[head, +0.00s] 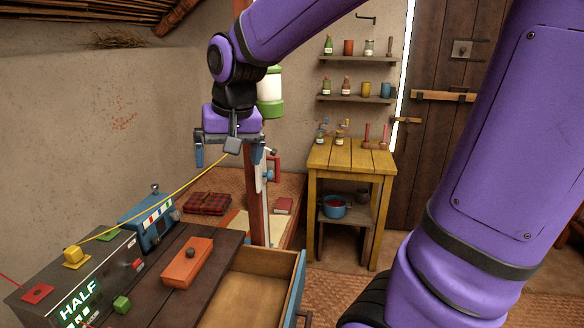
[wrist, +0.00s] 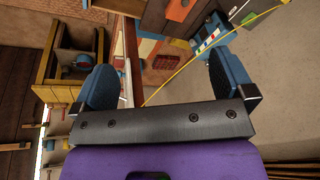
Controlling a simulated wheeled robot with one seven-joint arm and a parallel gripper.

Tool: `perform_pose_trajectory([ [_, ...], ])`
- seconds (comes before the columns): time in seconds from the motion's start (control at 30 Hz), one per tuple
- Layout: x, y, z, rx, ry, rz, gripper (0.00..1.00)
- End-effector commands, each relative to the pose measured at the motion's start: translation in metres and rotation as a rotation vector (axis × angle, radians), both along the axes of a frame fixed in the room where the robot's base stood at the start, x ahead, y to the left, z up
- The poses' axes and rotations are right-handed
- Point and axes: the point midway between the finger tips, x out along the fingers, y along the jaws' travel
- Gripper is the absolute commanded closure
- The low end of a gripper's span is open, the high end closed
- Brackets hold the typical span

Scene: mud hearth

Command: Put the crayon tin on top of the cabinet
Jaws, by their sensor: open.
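My gripper (head: 229,160) hangs in the air, fingers down, beyond and above the dark wooden cabinet (head: 205,243) at lower left. Its blue fingers are wide apart with nothing between them; the wrist view shows the same gap (wrist: 165,78). The cabinet's drawer (head: 258,285) is pulled out, and its visible inside is empty. An orange box with a dark knob (head: 186,267) lies on the cabinet top. A blue box with coloured stripes (head: 149,218) stands behind it. I cannot tell which thing, if any, is the crayon tin.
A grey box with a lit "HALF" display (head: 75,281) stands at the left. A yellow cord (head: 160,203) runs from it up to my gripper. A yellow table (head: 350,157) with small items stands at the back, below two shelves (head: 357,98). A reddish post rises behind my gripper.

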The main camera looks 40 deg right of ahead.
Motion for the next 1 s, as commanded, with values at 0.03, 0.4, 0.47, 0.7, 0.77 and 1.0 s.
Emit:
perform_pose_trajectory([
  [0.03,-0.016,-0.002,0.007,-0.008,-0.023,0.025,0.00],
  [0.4,-0.115,-0.013,0.025,-0.098,-0.139,0.224,0.00],
  [0.47,-0.128,-0.014,0.024,-0.113,-0.154,0.250,0.00],
  [0.7,-0.156,-0.016,0.021,-0.150,-0.186,0.312,0.00],
  [0.77,-0.159,-0.016,0.020,-0.153,-0.188,0.318,0.00],
  [1.0,-0.159,-0.016,0.020,-0.153,-0.188,0.320,0.00],
])
